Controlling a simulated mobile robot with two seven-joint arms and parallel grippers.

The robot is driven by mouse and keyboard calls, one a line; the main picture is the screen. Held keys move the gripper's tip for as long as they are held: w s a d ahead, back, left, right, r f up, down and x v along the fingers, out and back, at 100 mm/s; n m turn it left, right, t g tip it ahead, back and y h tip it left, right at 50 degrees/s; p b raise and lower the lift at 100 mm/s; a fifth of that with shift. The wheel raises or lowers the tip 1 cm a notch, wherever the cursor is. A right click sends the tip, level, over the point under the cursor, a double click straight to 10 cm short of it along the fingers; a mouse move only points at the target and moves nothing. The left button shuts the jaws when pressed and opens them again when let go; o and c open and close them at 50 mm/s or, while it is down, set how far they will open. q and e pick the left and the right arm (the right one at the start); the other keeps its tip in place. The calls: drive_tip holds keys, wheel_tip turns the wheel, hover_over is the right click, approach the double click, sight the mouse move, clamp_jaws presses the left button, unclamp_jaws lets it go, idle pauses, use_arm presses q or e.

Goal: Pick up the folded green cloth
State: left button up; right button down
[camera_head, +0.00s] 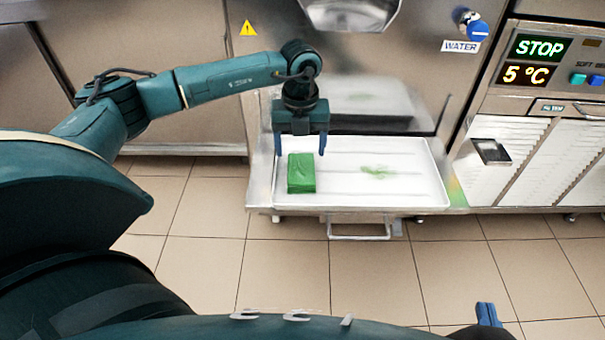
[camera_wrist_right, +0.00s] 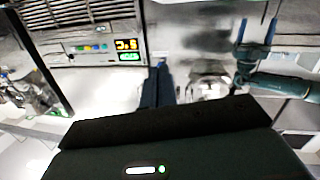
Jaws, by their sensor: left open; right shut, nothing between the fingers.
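The folded green cloth (camera_head: 301,180) lies on the left part of a white ribbed tray (camera_head: 415,194), near its left rim. My left gripper (camera_head: 300,150) hangs over the cloth's far edge, pointing down. Its two blue fingers are open, one to each side of the cloth, with nothing visibly gripped. Whether the fingertips touch the tray is hard to tell. In the right wrist view my left gripper (camera_wrist_right: 256,32) also shows, with its fingers apart. My right gripper (camera_head: 487,314) is low at the bottom right, away from the tray, shut and empty; its fingers show in its wrist view (camera_wrist_right: 158,85).
A green smear (camera_head: 377,172) marks the tray right of the cloth. A metal spout (camera_head: 350,14) hangs above the tray. A handle (camera_head: 360,232) sticks out below it. The freezer panel (camera_head: 545,65) reads STOP and 5 °C. The tiled floor in front is clear.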

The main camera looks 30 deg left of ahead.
sight(301, 169)
use_arm(q)
wheel_tip(301, 169, down, 2)
drive_tip(key=shift+f, duration=0.25)
drive_tip(key=f, duration=0.1)
drive_tip(key=f+b, duration=0.2)
drive_tip(key=shift+w+a+f, duration=0.15)
drive_tip(key=shift+w+f, duration=0.2)
drive_tip(key=shift+f, duration=0.55)
use_arm(e)
drive_tip(key=shift+a+r+n+t+y, duration=0.1)
drive_tip(key=shift+a+n+t+y, duration=0.45)
drive_tip(key=shift+t+y, duration=0.2)
use_arm(q)
drive_tip(key=shift+c, duration=0.2)
drive_tip(key=c, duration=0.7)
